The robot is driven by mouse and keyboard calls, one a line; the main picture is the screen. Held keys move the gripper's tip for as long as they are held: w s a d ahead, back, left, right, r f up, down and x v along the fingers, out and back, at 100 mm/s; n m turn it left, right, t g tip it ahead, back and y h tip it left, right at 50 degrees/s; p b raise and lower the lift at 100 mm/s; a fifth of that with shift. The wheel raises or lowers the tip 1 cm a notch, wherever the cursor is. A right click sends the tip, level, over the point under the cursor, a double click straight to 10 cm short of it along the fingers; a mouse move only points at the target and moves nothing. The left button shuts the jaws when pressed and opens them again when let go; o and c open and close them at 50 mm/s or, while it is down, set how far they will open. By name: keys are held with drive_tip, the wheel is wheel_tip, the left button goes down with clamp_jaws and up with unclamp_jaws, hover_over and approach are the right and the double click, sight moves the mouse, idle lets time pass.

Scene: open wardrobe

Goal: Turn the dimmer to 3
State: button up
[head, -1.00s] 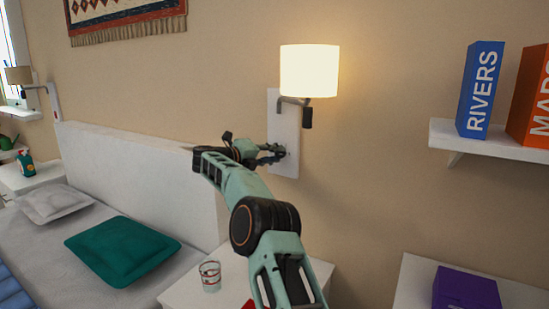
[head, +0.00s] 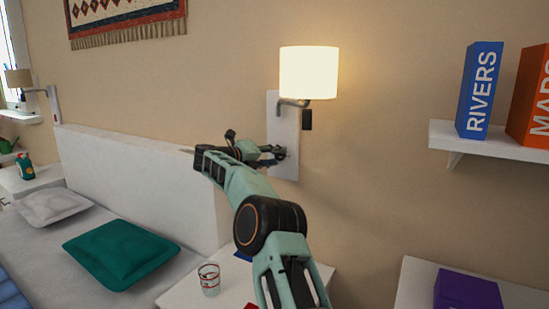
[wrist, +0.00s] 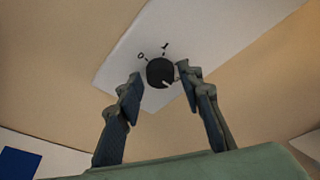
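The dimmer is a round black knob (wrist: 160,71) on a white wall plate (wrist: 125,62), in the upper middle of the wrist view. A short pale mark shows at the knob's lower right edge. The digits 0 and 1 are readable above the knob; any other digits are hidden or unclear. My gripper (wrist: 159,76) is open, with one fingertip on each side of the knob; small gaps seem to show between fingertips and knob. In the head view my gripper (head: 273,153) is at the lower part of the wall plate (head: 285,118) and hides the knob.
A lit wall lamp (head: 309,73) with a dark hanging piece (head: 307,120) is above my gripper. A glass (head: 209,279) stands on the white bedside table (head: 180,291) below my arm. The bed headboard (head: 130,170) is to the left, a book shelf (head: 500,140) to the right.

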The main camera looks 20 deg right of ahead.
drive_tip(key=shift+o, duration=0.4)
drive_tip(key=shift+s+a+r, duration=0.1)
drive_tip(key=shift+a, duration=0.15)
drive_tip(key=v, duration=1.1)
drive_tip(key=shift+a, duration=0.2)
drive_tip(key=shift+s, duration=0.1)
